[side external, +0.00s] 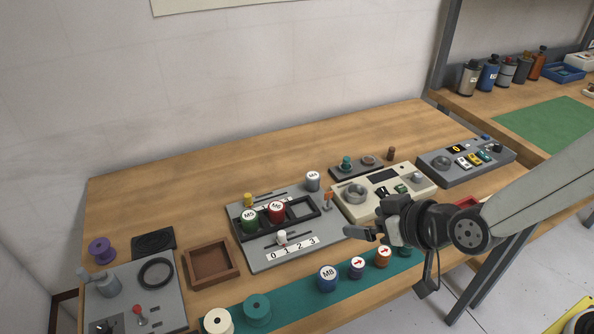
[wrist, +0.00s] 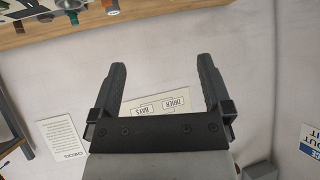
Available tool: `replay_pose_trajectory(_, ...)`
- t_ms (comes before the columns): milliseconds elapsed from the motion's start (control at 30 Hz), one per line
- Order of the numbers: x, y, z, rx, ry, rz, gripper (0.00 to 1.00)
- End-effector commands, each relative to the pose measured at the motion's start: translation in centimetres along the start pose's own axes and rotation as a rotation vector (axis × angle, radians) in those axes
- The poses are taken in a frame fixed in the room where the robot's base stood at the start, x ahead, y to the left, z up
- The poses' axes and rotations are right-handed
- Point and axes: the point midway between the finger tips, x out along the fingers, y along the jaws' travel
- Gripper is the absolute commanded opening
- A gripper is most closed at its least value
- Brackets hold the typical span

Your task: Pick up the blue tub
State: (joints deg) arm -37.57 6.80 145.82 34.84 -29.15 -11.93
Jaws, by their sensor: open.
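The blue tub (side external: 328,278), a short blue cylinder with a white lid marked M8, stands upright on the teal mat (side external: 290,300) at the table's front edge in the side external view. My gripper (side external: 364,226) is above the table, up and to the right of the tub and apart from it. In the wrist view my gripper (wrist: 161,65) has its two fingers spread wide with nothing between them. The tub cannot be made out in the wrist view.
A purple tub (side external: 357,268) and an orange-brown tub (side external: 383,256), both with red arrows, stand right of the blue tub. Teal (side external: 257,309) and cream (side external: 218,321) spools stand left. A grey panel (side external: 262,264) holds green and red tubs behind. The table's back is clear.

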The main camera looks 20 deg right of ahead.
Motion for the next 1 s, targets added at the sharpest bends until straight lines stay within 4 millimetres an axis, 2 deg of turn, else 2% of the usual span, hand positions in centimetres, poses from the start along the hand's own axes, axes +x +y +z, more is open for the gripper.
replay_pose_trajectory(33,0.0,-0.9,0.2,-0.013,0.029,0.001,1.0)
replay_pose_trajectory(200,-0.4,-2.4,0.3,-0.039,0.126,0.024,1.0)
replay_pose_trajectory(500,-1.3,-3.9,0.7,-0.084,0.248,0.068,1.0)
replay_pose_trajectory(767,0.5,-3.4,3.0,-0.082,0.242,0.068,1.0)
replay_pose_trajectory(1000,2.7,-3.0,6.0,-0.082,0.24,0.07,1.0)
